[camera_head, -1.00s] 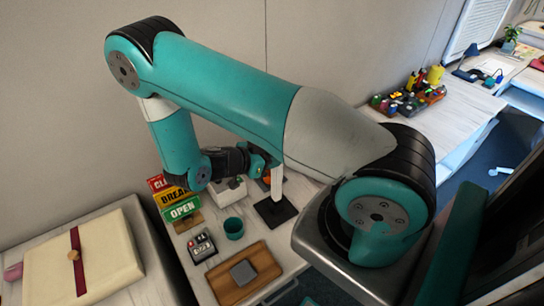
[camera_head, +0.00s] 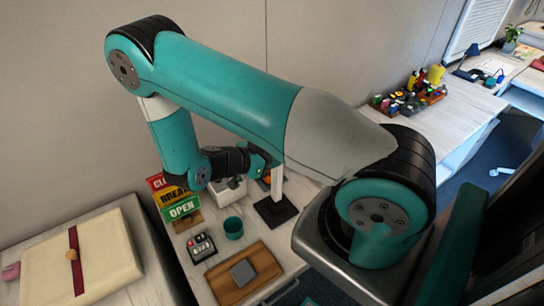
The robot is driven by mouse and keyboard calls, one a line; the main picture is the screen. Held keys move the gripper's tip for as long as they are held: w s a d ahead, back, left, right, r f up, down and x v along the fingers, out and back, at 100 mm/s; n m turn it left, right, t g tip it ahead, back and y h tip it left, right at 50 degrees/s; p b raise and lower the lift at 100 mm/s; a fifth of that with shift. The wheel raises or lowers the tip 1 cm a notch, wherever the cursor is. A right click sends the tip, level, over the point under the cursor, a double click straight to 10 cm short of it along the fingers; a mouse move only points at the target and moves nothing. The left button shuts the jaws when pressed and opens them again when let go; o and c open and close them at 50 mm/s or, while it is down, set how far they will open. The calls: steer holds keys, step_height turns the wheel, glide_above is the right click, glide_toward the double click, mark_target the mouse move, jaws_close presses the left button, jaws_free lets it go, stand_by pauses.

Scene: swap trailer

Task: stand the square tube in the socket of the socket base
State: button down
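The square tube (camera_head: 277,184) is white and upright, in the middle of the camera_head view. Its lower end meets the middle of the black, flat socket base (camera_head: 287,213) on the table; I cannot tell how deep it sits in the socket. My gripper (camera_head: 270,167) is at the upper part of the tube and appears shut on it. The fingertips and the tube's top are partly hidden by my arm.
A teal cup (camera_head: 233,228), a small device with buttons (camera_head: 202,248) and a wooden board (camera_head: 265,262) with a grey block (camera_head: 242,272) lie nearby. Coloured signs (camera_head: 180,209) stand at left. A pale box (camera_head: 108,250) lies further left.

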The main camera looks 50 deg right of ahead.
steer(key=shift+f+b, duration=0.7)
steer(key=shift+b, duration=0.15)
stand_by(0.3)
steer(key=shift+f+b, duration=0.75)
steer(key=shift+f, duration=0.15)
steer(key=shift+f+b, duration=0.7)
steer(key=shift+b, duration=0.15)
steer(key=shift+f+b, duration=0.25)
steer(key=shift+b, duration=0.1)
stand_by(0.6)
steer(key=shift+c, duration=1.2)
jaws_free()
